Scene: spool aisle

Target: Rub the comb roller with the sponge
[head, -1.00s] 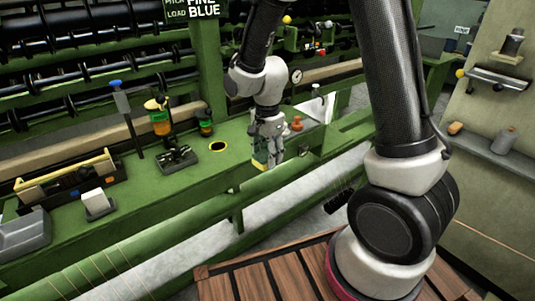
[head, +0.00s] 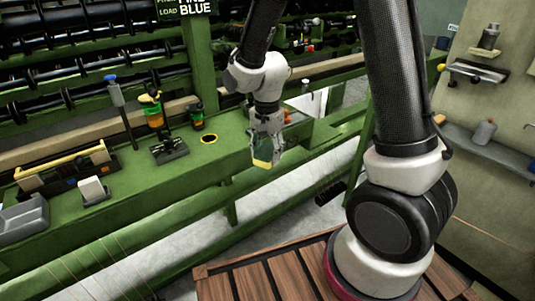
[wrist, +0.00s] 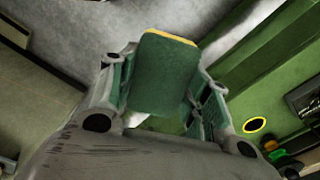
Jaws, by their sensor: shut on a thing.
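My gripper (head: 266,148) is shut on a sponge (head: 263,158), held at the front edge of the green bench and clear of its top. In the wrist view the sponge (wrist: 163,75) is a dark green block with a yellow edge, gripped between the fingers (wrist: 160,95). Long black rollers (head: 95,78) with rings along them run across the green machine at the back left, away from my gripper. I cannot tell which of them is the comb roller. The sponge touches nothing but the fingers that I can see.
A green rail runs along the front. A grey shelf (head: 490,150) stands at the right.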

